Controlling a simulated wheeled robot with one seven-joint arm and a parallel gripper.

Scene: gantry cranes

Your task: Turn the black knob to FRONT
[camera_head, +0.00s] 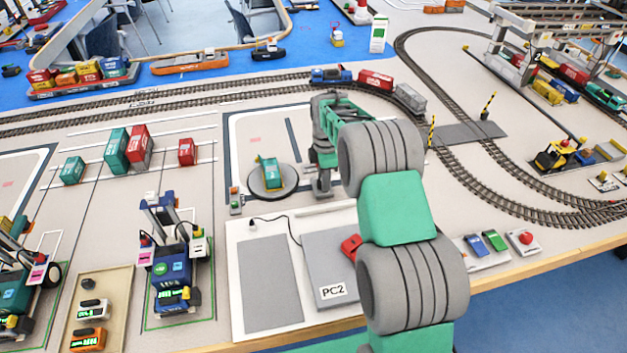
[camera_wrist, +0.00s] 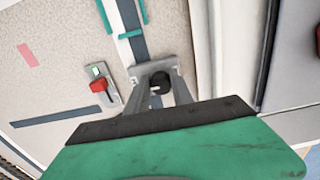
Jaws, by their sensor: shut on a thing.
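The black knob (camera_wrist: 160,79) shows in the wrist view as a small round dark piece with a pale mark, on a light grey plate (camera_wrist: 143,69). My gripper (camera_wrist: 159,87) has its two grey fingers on either side of the knob and is shut on it. In the head view my gripper (camera_head: 322,190) points down at the table, right of the round turntable (camera_head: 266,195), and hides the knob. No FRONT lettering is readable, so I cannot tell which position the knob points to.
A laptop-like grey panel marked PC2 (camera_head: 333,291) lies in front of my gripper. Rail track with a blue locomotive (camera_head: 331,76) runs behind. Blue crane vehicle (camera_head: 172,265) stands left.

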